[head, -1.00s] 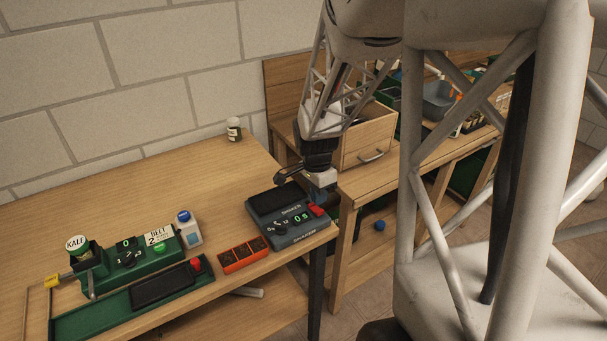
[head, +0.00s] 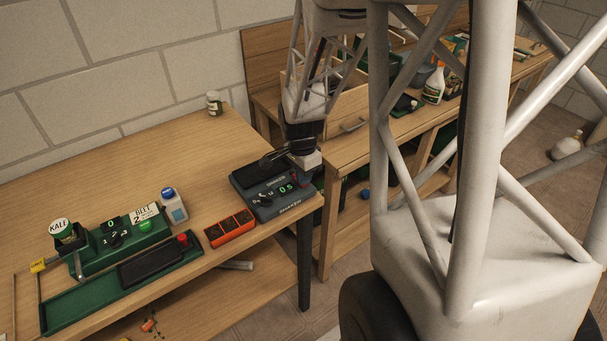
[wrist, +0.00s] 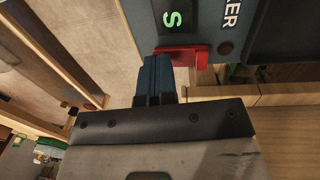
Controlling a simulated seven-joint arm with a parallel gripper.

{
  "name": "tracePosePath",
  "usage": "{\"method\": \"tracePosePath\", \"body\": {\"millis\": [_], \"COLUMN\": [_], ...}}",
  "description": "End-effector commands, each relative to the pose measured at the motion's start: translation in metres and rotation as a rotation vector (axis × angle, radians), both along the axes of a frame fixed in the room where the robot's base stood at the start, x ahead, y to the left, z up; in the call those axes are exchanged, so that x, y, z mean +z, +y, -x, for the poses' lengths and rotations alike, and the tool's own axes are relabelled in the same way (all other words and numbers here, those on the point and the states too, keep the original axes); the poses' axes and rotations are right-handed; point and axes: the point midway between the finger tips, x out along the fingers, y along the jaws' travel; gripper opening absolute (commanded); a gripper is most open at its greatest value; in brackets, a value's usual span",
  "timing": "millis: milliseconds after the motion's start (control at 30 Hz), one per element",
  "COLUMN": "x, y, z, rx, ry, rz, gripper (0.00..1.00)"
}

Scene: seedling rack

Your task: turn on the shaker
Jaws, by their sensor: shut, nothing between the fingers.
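The shaker (head: 262,206) is a dark grey box with a black top plate and a green display reading 0.5. It stands at the right front corner of the bench. Its red switch (wrist: 182,53) shows clearly in the wrist view, beside the display. My gripper (wrist: 156,60) is shut and empty, its blue fingertips right at the switch's edge; I cannot tell whether they touch it. In the head view my gripper (head: 302,176) is over the shaker's right end and partly hides the switch.
An orange tray (head: 230,229) of dark cells stands left of the shaker. Further left are a white bottle with a blue cap (head: 174,207) and a green machine (head: 122,243) with a red button. A jar (head: 214,103) stands at the back. A second bench (head: 352,158) adjoins on the right.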

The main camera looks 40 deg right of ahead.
Motion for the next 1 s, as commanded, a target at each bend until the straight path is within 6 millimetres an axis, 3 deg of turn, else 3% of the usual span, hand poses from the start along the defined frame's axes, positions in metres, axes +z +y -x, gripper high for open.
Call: {"method": "tracePosePath", "body": {"millis": [1000], "x": [0.006], "y": [0.000], "z": [-0.014], "rx": [0.001], "ry": [-0.002], "rz": [0.000], "gripper": [0.00]}}
